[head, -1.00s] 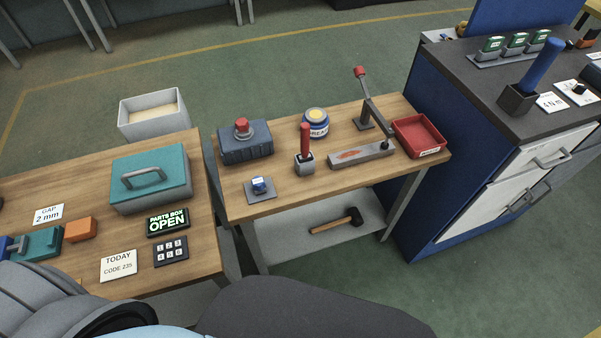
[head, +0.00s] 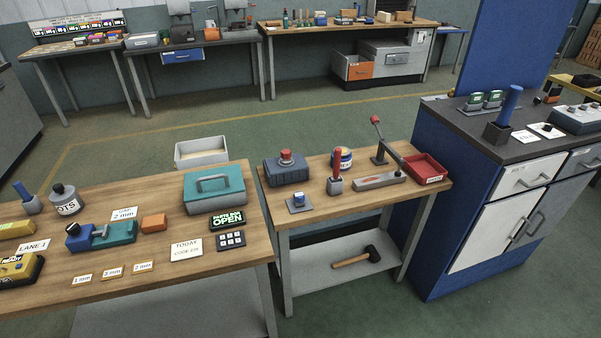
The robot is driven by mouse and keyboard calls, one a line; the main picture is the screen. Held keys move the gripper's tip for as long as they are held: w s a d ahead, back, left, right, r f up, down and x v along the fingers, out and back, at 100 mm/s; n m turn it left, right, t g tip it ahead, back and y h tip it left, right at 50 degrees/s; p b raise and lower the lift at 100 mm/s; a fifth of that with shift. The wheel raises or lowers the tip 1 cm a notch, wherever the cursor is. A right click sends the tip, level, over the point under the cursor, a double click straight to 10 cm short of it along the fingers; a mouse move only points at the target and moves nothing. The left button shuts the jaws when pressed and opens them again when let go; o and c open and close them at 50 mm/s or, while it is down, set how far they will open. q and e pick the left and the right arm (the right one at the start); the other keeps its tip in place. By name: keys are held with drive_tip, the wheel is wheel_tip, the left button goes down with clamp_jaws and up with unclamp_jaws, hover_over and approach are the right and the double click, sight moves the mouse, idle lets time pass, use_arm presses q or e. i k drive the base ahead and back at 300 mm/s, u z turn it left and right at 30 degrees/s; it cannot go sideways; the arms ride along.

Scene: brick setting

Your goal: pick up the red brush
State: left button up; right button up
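What appears to be the red brush (head: 336,163) stands upright in a small grey holder (head: 335,187) on the middle wooden table. Only its red handle shows; its lower end is hidden in the holder. A blue and cream grease tin (head: 346,160) is just behind it. A grey tray-like block (head: 379,181) with an orange-red mark lies to its right. Neither of my grippers is in view.
A dark blue-grey box with a red knob (head: 287,168) and a small blue item on a plate (head: 299,202) stand left of the brush. A lever press (head: 384,140) and red tray (head: 425,169) stand right. A mallet (head: 357,257) lies on the shelf below.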

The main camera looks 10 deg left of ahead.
sight(337, 153)
drive_tip(key=u, duration=0.8)
drive_tip(key=i, duration=0.4)
